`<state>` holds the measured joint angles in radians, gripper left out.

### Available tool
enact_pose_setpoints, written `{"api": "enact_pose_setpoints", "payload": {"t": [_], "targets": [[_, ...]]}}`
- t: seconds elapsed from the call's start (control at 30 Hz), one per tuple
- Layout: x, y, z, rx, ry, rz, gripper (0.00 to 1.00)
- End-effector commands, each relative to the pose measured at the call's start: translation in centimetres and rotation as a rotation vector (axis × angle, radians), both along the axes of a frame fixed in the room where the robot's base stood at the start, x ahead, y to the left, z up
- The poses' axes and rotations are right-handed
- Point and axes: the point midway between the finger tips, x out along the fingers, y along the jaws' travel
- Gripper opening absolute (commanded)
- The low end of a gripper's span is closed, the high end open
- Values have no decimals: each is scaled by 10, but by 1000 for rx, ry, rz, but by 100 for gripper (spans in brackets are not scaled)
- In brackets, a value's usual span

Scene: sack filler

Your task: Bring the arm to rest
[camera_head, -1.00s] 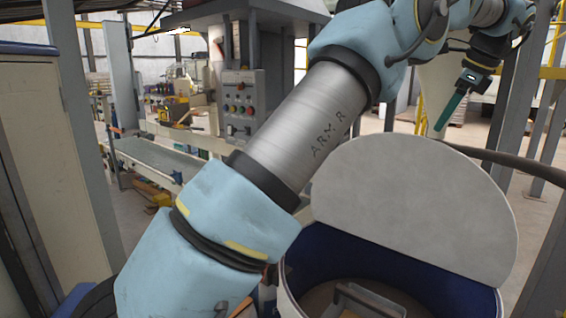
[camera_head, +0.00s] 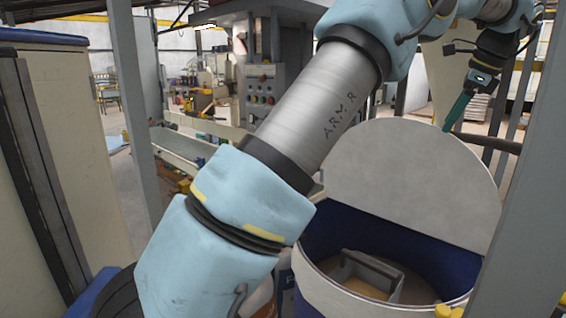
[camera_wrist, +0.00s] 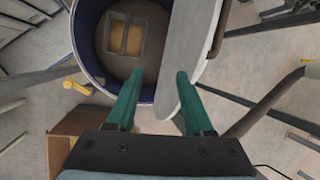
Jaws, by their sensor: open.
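My arm crosses the head view from the lower left to the upper right. My gripper (camera_head: 458,110) hangs at the upper right of the head view, pointing down, beside the upper edge of the round grey lid. In the wrist view my gripper (camera_wrist: 158,88) shows two green fingers spread apart with nothing between them. The fingertips lie over the near rim of the blue drum and the lid in that view. I cannot tell how far above them they are.
A blue drum (camera_head: 385,228) holds a metal scoop-like box (camera_head: 368,272). Its round grey lid (camera_head: 415,175) stands tilted across the opening. A control panel (camera_head: 262,88) and a conveyor (camera_head: 185,147) are behind. A grey post (camera_head: 530,190) stands close at the right. A cardboard box (camera_wrist: 62,150) lies near the drum.

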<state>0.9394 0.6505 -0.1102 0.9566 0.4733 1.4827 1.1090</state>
Motion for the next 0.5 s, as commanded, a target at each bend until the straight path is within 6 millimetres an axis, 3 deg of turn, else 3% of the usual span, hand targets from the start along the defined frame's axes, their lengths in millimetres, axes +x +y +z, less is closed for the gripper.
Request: {"api": "enact_pose_setpoints", "payload": {"t": [0.27, 0.37, 0.5], "targets": [[29, 59, -31, -72, 20, 191, 52], [38, 91, -48, -112, 31, 295, 52], [46, 157, -82, -193, 50, 520, 52]]}}
